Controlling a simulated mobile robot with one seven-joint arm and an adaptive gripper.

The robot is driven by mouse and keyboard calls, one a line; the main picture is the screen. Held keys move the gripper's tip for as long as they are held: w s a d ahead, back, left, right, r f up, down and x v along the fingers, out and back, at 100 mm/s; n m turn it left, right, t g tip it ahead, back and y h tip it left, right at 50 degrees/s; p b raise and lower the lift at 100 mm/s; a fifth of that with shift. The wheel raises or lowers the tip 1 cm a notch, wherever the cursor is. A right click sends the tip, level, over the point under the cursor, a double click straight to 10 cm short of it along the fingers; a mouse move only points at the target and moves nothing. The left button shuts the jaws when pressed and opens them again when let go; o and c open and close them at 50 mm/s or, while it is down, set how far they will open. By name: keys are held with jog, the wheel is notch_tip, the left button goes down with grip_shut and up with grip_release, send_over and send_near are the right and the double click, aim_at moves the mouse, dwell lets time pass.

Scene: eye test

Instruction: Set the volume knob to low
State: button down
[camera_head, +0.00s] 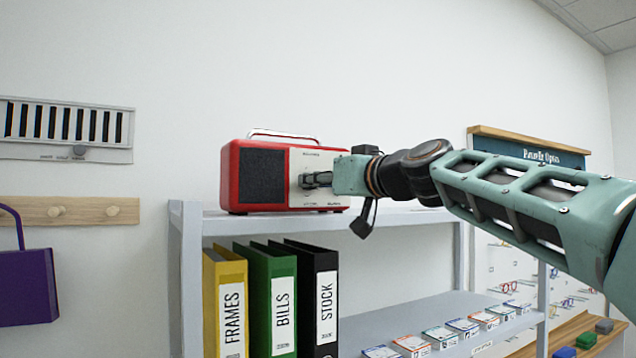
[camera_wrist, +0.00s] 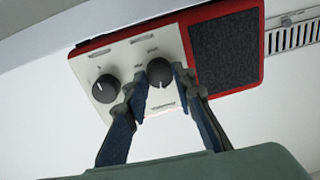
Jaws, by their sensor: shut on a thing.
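A red radio (camera_head: 262,180) with a dark speaker grille and a pale front panel stands on the shelf top. In the wrist view the radio (camera_wrist: 226,50) appears turned over, with two dark round knobs on its pale panel. My gripper (camera_head: 314,180) reaches the panel from the right. In the wrist view my gripper (camera_wrist: 162,80) has its fingers on either side of the knob nearer the grille (camera_wrist: 159,71) and is shut on it. The other knob (camera_wrist: 105,89) is free, left of the fingers. The panel labels are too small to read, so which knob is the volume knob is unclear.
The grey shelf unit (camera_head: 187,250) holds yellow, green and black binders (camera_head: 272,300) under the radio. Small boxes (camera_head: 440,335) lie on the lower shelf. A vent-like panel (camera_head: 65,128) and a peg rail (camera_head: 80,211) with a purple bag (camera_head: 25,285) are on the left wall.

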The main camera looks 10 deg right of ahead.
jog(key=m, duration=0.5)
jog(key=shift+f+m+b, duration=0.15)
jog(key=shift+m+b, duration=0.25)
jog(key=shift+m+t+h+b, duration=0.3)
jog(key=shift+m, duration=1.8)
jog(key=c, duration=1.6)
grip_release()
jog(key=shift+s+d, duration=0.25)
jog(key=shift+s, duration=0.2)
jog(key=v, duration=1.1)
